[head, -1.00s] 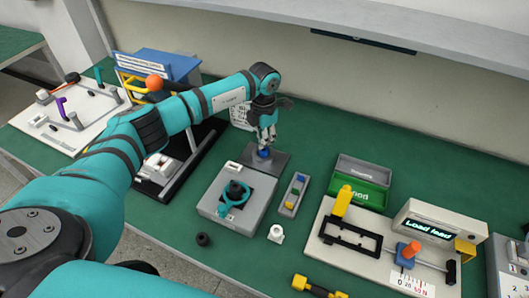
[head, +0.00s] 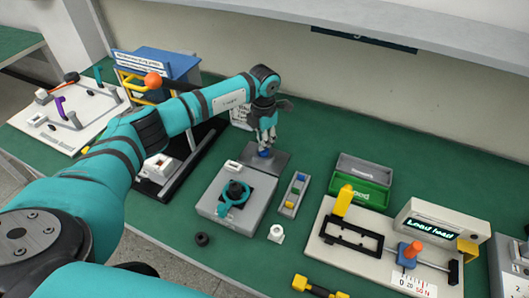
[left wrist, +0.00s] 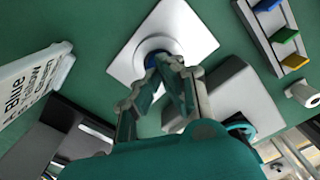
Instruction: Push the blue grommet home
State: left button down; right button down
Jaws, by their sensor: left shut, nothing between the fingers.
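The blue grommet (head: 264,154) sits at the middle of a square grey metal plate (head: 281,163) on the green bench. In the left wrist view the grommet (left wrist: 151,61) shows as a blue bit inside a round collar on the plate (left wrist: 197,36), partly hidden by my fingers. My left gripper (head: 266,142) points down right over the grommet. In the left wrist view its fingertips (left wrist: 170,64) are together and empty, at or just above the grommet. I cannot tell whether they touch it. My right gripper is not in view.
A grey block with a teal ring part (head: 236,194) stands just in front of the plate. A narrow tray of coloured pieces (head: 293,195) lies to the right. Green and grey bins (head: 360,184) and a load fixture (head: 390,245) stand farther right. A white printed card (left wrist: 35,88) stands near the plate.

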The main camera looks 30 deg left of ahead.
pick_arm(q)
jog(key=shift+f+b, duration=0.6)
jog(key=shift+f, duration=0.3)
jog(key=shift+r, duration=0.1)
jog(key=shift+r+p, duration=2.3)
jog(key=shift+r, duration=1.2)
jog(key=shift+f, duration=0.1)
